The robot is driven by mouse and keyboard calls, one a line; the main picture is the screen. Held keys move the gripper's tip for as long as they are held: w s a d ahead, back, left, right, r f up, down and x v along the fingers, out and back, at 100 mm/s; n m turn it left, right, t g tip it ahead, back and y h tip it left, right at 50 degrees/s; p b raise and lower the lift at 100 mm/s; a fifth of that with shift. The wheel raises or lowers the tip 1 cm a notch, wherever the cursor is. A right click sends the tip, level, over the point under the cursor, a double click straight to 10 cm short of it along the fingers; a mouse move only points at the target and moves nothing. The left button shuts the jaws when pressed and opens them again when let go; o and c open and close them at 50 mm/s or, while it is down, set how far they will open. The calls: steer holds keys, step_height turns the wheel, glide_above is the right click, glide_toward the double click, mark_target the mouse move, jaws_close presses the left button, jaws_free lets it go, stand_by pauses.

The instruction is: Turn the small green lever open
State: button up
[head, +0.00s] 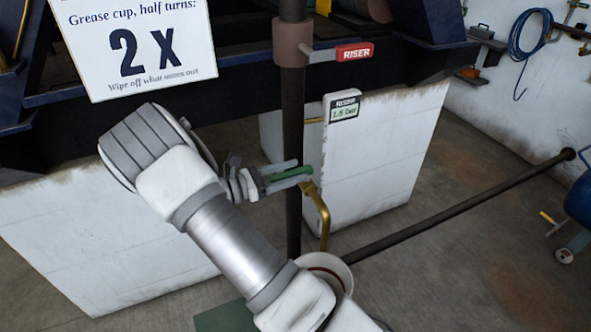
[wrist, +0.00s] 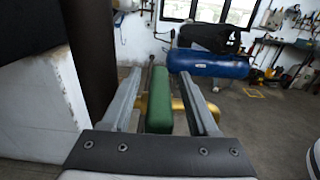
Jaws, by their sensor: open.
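The small green lever (head: 291,173) sits on a brass fitting with a bent spout (head: 323,215), beside the dark vertical riser pipe (head: 293,130). In the wrist view the green lever (wrist: 159,100) lies between my two fingers, with the brass (wrist: 178,104) behind it. My gripper (head: 290,174) is open around the lever, one finger on each side. A gap shows to the right of the lever in the wrist view; I cannot tell whether the left finger touches it.
A red lever marked RISER (head: 354,52) is higher on the pipe. A small display (head: 344,108) is mounted beside the pipe. A white bucket (head: 338,268) stands under the spout. A dark pipe (head: 450,208) runs low to the right. A white sign (head: 135,45) hangs upper left.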

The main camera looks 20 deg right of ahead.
steer(key=shift+d, duration=0.55)
jaws_close()
stand_by(1.1)
